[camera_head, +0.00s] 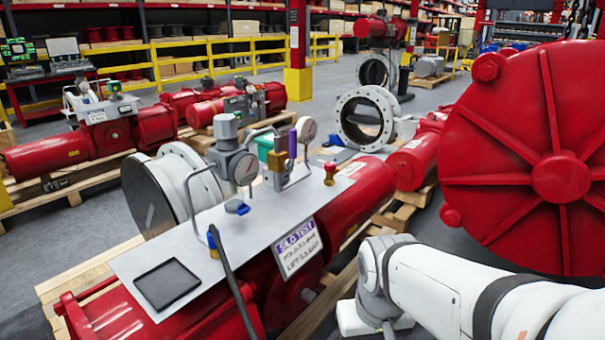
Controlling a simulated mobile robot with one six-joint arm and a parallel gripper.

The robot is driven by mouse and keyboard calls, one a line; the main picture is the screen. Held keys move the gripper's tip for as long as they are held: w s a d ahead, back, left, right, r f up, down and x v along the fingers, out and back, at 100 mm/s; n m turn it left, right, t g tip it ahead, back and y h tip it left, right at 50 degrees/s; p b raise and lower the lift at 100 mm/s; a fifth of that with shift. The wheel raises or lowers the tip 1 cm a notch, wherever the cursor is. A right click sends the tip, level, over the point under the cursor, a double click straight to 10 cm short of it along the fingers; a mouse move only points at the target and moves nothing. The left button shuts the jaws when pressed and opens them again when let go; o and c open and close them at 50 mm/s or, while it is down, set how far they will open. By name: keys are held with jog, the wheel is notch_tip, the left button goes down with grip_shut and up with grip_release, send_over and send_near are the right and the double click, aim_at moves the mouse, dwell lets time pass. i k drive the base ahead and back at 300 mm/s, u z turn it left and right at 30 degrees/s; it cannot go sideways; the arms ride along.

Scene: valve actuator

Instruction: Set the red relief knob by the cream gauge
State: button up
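A small red knob (329,167) sits on a short brass stem at the right rear part of the grey metal plate (215,259). A pale, cream-looking gauge (306,129) with a round dial stands to the left of the knob and higher, on the pipework above the plate. A second pale gauge (246,168) faces forward on the grey regulator further left. The knob's setting cannot be read at this size. My white arm reaches in from the lower right, below and apart from the plate.
A brass fitting with a purple lever (292,143) and a green box (264,148) stand close left of the knob. A blue knob (237,207), black tray (167,284) and hanging sign (299,247) are nearer. A large red ribbed disc (560,180) fills the right.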

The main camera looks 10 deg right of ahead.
aim_at(329, 168)
jog(key=z, duration=0.35)
jog(key=k, duration=1.2)
jog(key=z, duration=0.7)
jog(key=i, duration=1.45)
jog(key=u, duration=0.85)
jog(key=i, duration=0.85)
jog(key=u, duration=0.4)
jog(key=k, duration=0.85)
jog(key=u, duration=0.15)
jog(key=i, duration=0.75)
